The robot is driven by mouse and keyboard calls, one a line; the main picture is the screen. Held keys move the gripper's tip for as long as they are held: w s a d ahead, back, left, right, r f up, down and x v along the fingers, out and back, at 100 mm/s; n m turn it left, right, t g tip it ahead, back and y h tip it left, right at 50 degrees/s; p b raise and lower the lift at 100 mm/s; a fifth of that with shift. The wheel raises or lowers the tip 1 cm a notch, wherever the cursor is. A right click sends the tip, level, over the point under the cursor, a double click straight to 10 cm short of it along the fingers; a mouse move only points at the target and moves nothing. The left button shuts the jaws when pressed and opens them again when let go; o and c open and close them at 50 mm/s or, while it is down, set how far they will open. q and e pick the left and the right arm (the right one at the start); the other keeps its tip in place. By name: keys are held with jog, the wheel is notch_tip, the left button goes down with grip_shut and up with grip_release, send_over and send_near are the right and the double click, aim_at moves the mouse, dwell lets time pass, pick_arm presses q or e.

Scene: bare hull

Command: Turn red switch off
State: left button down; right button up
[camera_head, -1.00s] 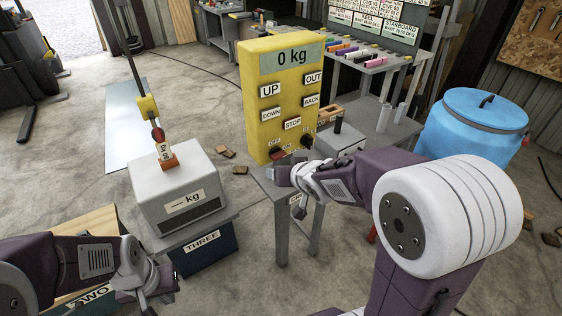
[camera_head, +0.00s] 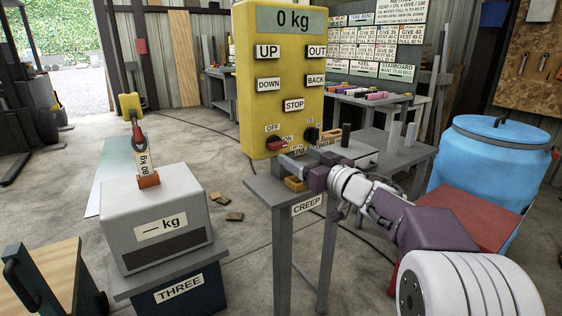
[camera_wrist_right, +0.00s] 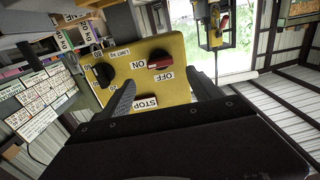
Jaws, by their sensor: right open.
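The red switch (camera_head: 277,142) is a knob low on the yellow control panel (camera_head: 248,90), with an OFF label above it and an ON label at its right. Its handle lies roughly sideways, in line with the ON label. In the right wrist view the red switch (camera_wrist_right: 160,62) shows beyond the fingertips, nearly centred between them. My right gripper (camera_head: 288,164) is open and empty, just in front of and below the switch, apart from it. Its two dark fingers (camera_wrist_right: 163,92) are spread in the wrist view. My left gripper is out of view.
A black knob (camera_head: 311,134) sits right of the switch, with the STOP button (camera_head: 293,105) above. The CREEP table (camera_head: 262,190) stands under my right gripper. A blue barrel (camera_head: 480,165) is at right.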

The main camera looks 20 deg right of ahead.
aim_at(280, 145)
jog(key=b+x, duration=0.1)
jog(key=x, duration=0.8)
jog(key=shift+a, duration=0.1)
jog(key=c, duration=1.4)
